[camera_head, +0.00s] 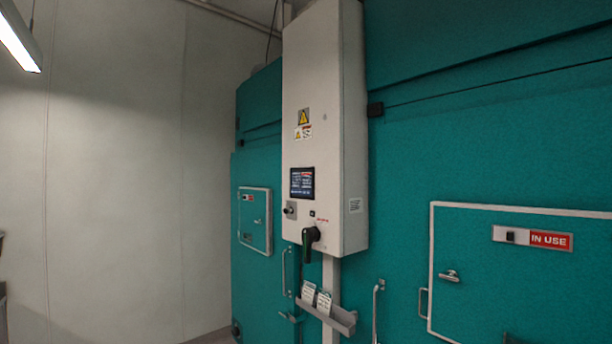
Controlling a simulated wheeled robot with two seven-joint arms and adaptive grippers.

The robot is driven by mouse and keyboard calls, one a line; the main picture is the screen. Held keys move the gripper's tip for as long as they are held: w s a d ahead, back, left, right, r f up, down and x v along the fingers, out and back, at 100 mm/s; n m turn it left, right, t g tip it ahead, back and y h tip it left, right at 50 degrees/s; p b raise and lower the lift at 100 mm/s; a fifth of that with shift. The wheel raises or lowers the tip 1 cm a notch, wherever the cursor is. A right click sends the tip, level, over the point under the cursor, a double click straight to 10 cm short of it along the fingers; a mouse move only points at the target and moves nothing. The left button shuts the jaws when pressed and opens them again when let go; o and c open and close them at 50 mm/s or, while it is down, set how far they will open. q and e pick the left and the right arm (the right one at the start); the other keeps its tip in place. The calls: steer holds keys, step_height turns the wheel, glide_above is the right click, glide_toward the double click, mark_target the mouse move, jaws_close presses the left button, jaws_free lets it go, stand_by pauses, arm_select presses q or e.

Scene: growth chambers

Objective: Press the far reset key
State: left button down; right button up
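No key in the camera_head view can be read as a reset key. A white control cabinet (325,120) stands between two teal chamber fronts, with a lit dark screen (302,182). Below the screen are a small silver plate with a dark round control (290,209), a small black square part (312,213) and a dark rotary handle (311,238) pointing down. The farther chamber's small door (255,232) carries a red-and-white sign (247,197). The nearer door has an "IN USE" sign (551,240) beside a small black part (510,237). Neither of my grippers is in view.
A grey tray (335,318) holding labelled cards (316,299) sticks out below the cabinet. Door handles (377,308) project from the teal fronts. The nearer hatch has a silver latch (449,276). A pale bare wall (110,180) fills the left.

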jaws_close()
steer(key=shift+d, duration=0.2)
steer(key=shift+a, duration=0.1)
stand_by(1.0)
